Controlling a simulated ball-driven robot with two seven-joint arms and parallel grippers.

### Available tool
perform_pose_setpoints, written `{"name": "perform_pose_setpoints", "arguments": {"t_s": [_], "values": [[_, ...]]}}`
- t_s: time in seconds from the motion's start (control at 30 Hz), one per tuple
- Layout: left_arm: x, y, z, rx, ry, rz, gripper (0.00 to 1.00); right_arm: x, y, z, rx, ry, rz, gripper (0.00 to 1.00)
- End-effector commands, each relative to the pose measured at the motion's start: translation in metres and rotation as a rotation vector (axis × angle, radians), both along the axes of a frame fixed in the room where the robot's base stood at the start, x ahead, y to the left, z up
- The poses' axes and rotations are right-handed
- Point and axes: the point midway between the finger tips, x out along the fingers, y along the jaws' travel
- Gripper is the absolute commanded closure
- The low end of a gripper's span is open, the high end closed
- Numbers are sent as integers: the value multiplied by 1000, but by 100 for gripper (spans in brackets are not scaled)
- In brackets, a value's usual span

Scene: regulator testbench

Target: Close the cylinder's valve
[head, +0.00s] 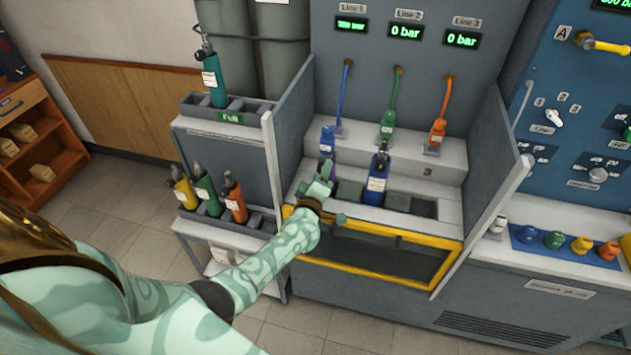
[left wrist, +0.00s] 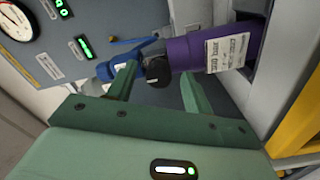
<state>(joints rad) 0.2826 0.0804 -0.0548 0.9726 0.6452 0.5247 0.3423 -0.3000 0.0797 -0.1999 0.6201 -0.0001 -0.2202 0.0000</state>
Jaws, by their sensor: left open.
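In the left wrist view a purple cylinder (left wrist: 222,45) with a white label lies across the upper middle of the picture. Its black valve knob (left wrist: 158,71) faces my left gripper (left wrist: 160,78), whose green fingers are open, one on each side of the knob. I cannot tell whether they touch it. A blue connector (left wrist: 108,69) sits at the valve end. In the head view my left gripper (head: 321,188) is at the left bay of the bench and largely hides the purple cylinder (head: 327,168). My right gripper is in neither view.
A blue cylinder (head: 377,183) stands in the bay to the right. Grey side panels (head: 290,133) and a yellow-framed front (head: 375,272) bound the bench. A rack (head: 236,222) at left holds several cylinders. Displays for Line 2 (head: 406,32) and Line 3 (head: 462,40) read 0 bar.

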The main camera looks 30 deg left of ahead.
Motion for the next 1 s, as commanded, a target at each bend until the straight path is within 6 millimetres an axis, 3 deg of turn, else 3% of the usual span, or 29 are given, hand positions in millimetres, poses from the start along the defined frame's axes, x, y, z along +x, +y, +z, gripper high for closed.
{"name": "perform_pose_setpoints", "arguments": {"t_s": [0.17, 0.33, 0.6, 0.77, 1.0], "values": [[-33, -9, 2, -1, 3, -1, 49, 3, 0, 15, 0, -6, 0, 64], [-80, -23, 2, -1, 4, 0, 49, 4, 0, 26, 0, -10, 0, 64], [-136, -39, 0, -1, 3, 0, 49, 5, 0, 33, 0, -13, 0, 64], [-150, -43, 0, -1, 2, 0, 49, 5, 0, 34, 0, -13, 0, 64], [-152, -44, 0, -1, 2, 0, 49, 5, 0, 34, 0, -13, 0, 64]]}}
